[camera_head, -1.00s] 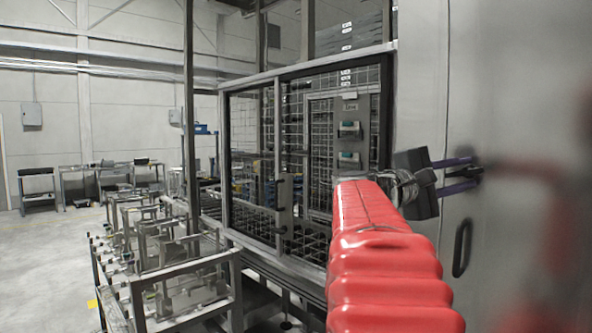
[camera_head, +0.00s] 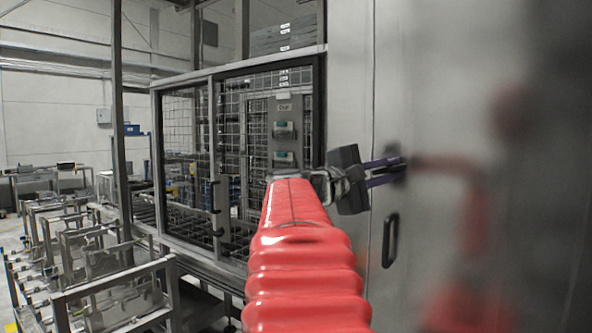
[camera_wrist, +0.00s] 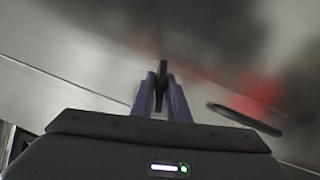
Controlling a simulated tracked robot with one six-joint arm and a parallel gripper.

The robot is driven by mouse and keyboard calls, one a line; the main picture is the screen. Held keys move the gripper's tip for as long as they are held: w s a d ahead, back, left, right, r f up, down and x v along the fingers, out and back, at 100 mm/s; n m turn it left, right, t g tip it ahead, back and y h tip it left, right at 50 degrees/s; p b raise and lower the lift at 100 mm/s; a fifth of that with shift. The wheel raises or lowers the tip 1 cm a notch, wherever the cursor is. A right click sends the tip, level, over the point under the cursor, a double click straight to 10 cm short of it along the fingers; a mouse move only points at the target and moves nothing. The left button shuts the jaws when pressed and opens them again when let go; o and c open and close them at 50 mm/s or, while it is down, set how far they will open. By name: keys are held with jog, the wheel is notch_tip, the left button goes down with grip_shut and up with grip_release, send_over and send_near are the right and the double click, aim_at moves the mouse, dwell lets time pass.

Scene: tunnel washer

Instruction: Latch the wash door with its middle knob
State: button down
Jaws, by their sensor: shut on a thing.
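The wash door (camera_head: 460,250) is a grey, shiny metal panel filling the right of the head view, with my red arm mirrored in it. My gripper (camera_head: 398,166) has purple fingers and reaches right to the door face. Its fingers are shut on a dark knob, largely hidden by them in the head view. In the wrist view the knob (camera_wrist: 162,78) is a thin dark piece between the fingertips, standing upright in the picture. A dark oval handle (camera_head: 390,240) sits on the door below my gripper; it also shows in the wrist view (camera_wrist: 245,119).
A glazed mesh enclosure (camera_head: 235,150) with a panel of small boxes stands left of the door. Metal racks (camera_head: 90,260) fill the lower left. Work tables (camera_head: 50,170) stand farther back.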

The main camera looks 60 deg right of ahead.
jog(key=shift+f, duration=0.1)
jog(key=shift+m+y, duration=0.7)
jog(key=shift+m, duration=0.8)
jog(key=shift+f, duration=0.1)
jog(key=c, duration=1.8)
grip_release()
jog(key=shift+c, duration=0.2)
jog(key=v, duration=1.3)
jog(key=shift+a, duration=0.4)
